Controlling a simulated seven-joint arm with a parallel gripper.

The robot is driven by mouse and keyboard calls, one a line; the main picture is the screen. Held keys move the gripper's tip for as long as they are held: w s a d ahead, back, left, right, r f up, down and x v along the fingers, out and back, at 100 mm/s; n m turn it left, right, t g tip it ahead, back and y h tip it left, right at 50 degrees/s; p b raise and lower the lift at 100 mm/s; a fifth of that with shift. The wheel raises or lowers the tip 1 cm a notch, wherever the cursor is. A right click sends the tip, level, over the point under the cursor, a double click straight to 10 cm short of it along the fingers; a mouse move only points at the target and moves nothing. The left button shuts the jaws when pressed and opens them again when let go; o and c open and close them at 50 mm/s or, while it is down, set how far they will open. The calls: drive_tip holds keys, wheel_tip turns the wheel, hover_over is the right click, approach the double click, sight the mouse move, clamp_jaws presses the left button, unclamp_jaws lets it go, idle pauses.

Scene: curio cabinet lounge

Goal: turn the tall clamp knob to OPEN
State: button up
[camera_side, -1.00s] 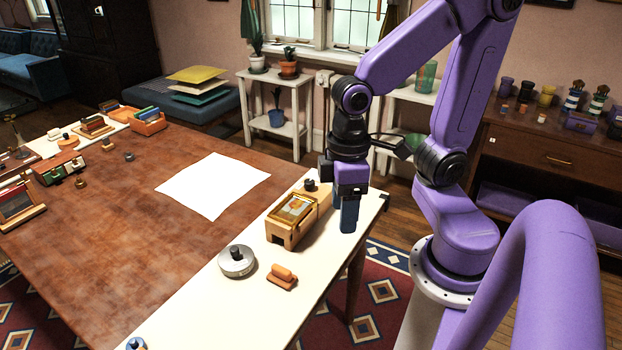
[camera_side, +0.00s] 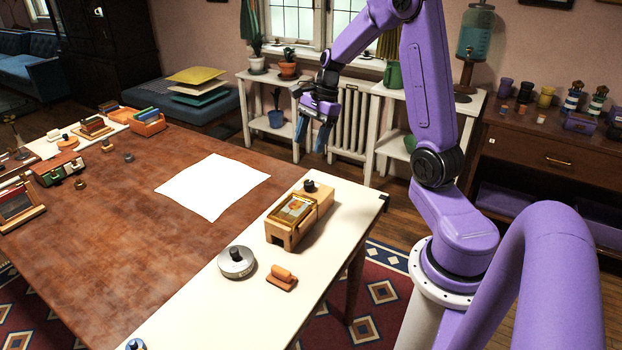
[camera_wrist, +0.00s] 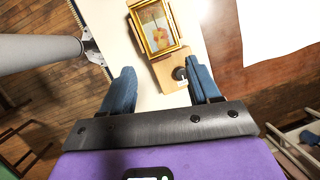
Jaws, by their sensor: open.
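The black clamp knob (camera_side: 310,186) stands upright at the far end of a wooden block (camera_side: 287,240) that carries a small gold-framed picture (camera_side: 294,209). I cannot read any OPEN mark or tell how the knob is turned. My gripper (camera_side: 311,136) is open and empty, raised beyond the far end of the white strip and apart from the knob. In the wrist view my gripper (camera_wrist: 160,82) has its blue fingers spread. The knob (camera_wrist: 180,73) shows there near the right finger, with the framed picture (camera_wrist: 156,27) beyond it.
The white strip (camera_side: 200,310) along the table also holds a round metal piece (camera_side: 237,263) with a black knob and an orange piece (camera_side: 282,278). White paper (camera_side: 214,186) lies on the brown tabletop. White shelves (camera_side: 350,125) stand behind my gripper.

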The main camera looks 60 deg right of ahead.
sight(309, 182)
drive_tip(key=s+d+f+m+t, duration=0.1)
drive_tip(key=d+f+m+t, duration=0.1)
drive_tip(key=d+m, duration=0.7)
drive_tip(key=w+a+f, duration=0.1)
drive_tip(key=f, duration=0.4)
drive_tip(key=w+f+n, duration=0.1)
drive_tip(key=w+f, duration=0.1)
drive_tip(key=f, duration=0.3)
drive_tip(key=w+a+f+n, duration=0.1)
drive_tip(key=f, duration=0.4)
drive_tip(key=shift+w+a+f, duration=0.3)
drive_tip(key=shift+w+a, duration=0.05)
drive_tip(key=c, duration=1)
